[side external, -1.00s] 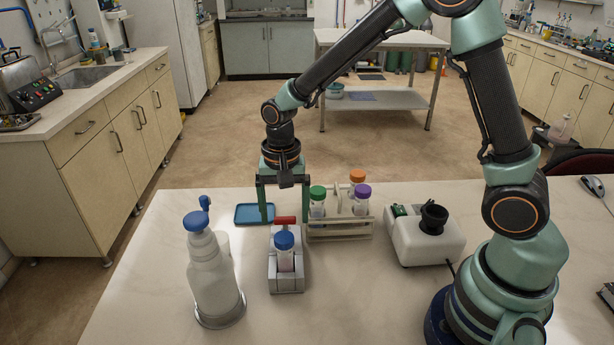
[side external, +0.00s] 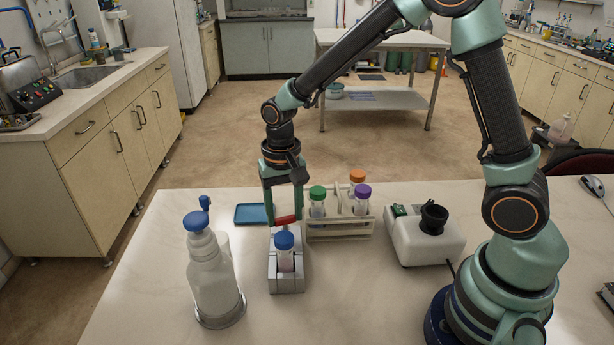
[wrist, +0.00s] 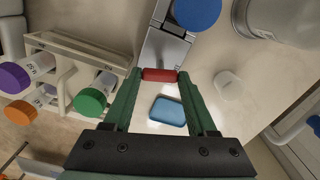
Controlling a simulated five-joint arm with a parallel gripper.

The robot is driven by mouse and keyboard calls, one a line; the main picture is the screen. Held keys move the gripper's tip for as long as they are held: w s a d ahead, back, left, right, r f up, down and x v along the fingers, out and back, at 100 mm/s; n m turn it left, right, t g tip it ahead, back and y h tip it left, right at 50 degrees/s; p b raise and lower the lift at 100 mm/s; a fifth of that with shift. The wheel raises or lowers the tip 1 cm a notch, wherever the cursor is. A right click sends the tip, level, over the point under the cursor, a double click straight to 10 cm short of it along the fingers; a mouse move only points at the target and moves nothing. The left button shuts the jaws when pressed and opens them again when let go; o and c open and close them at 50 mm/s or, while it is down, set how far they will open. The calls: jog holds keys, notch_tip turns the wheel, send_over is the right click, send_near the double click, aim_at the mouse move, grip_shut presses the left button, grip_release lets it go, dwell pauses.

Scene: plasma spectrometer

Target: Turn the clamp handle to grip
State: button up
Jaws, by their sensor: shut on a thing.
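The clamp (side external: 287,278) is a grey block on the white table, holding a tube with a blue cap (side external: 284,240) upright. Its red handle (side external: 285,220) lies crosswise at the clamp's far end, behind the blue cap. In the wrist view the red handle (wrist: 160,75) sits between the two green fingertips. My gripper (side external: 284,216) points down over the clamp and is shut on the red handle. The clamp body (wrist: 165,50) and the blue cap (wrist: 197,12) show past the fingertips in the wrist view. The tube's lower part is hidden inside the clamp.
A rack (side external: 338,228) with green-, orange- and purple-capped tubes stands close to the right of my gripper. A blue tray (side external: 250,214) lies behind. A white device (side external: 426,238) with a black cup stands farther right.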

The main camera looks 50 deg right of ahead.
aim_at(285, 218)
jog(key=n, duration=0.7)
jog(key=shift+r, duration=0.1)
jog(key=n, duration=0.4)
jog(key=shift+n, duration=1.8)
jog(key=o, duration=1.4)
jog(key=shift+c, duration=0.2)
notch_tip(285, 218, up, 12)
jog(key=shift+r, duration=0.1)
